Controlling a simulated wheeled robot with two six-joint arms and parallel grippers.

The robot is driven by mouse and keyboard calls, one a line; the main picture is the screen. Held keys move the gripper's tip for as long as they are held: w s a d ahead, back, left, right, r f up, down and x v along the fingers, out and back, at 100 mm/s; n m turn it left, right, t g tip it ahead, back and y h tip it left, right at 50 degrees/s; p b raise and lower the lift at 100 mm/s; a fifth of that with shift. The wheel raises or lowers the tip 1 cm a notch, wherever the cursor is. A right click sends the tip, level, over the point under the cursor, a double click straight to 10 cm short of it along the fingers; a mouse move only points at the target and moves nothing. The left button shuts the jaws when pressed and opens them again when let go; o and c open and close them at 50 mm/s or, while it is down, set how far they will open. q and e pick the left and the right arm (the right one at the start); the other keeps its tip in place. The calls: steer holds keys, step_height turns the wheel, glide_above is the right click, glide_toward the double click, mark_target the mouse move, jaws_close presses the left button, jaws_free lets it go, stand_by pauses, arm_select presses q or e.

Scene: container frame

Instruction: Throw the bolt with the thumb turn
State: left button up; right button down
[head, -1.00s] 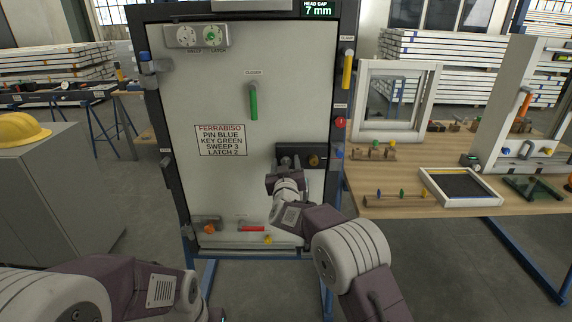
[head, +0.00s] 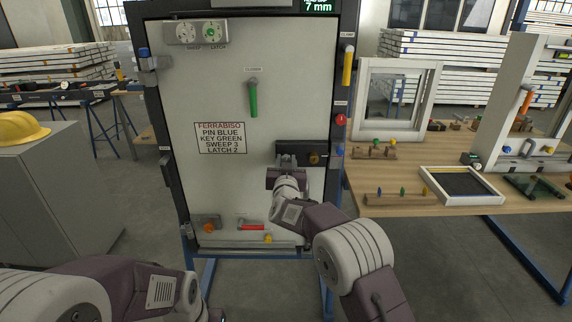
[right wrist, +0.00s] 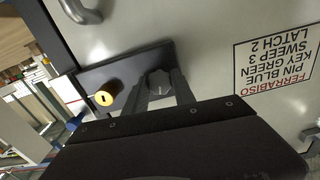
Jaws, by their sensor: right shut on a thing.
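The pale door panel (head: 215,95) stands upright in a dark frame in front of me. A black lock plate (head: 292,148) sits at its right edge, and it also shows in the right wrist view (right wrist: 128,68). The grey thumb turn (right wrist: 158,84) is on this plate, with a brass key cylinder (right wrist: 107,93) beside it. My right gripper (right wrist: 164,90) is shut on the thumb turn, a finger on either side. In the head view my right gripper (head: 287,162) covers the thumb turn.
A green closer handle (head: 253,97) is higher on the door, and a label (head: 220,138) is left of the plate. A yellow lever (head: 347,68) is on the frame. A wooden workbench (head: 440,205) stands right; a grey cabinet (head: 60,185) stands left.

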steer(key=shift+f+m+b, duration=0.1)
steer(key=shift+m+b, duration=3.6)
steer(key=shift+m, duration=3.6)
steer(key=c, duration=1)
jaws_free()
steer(key=shift+c, duration=0.2)
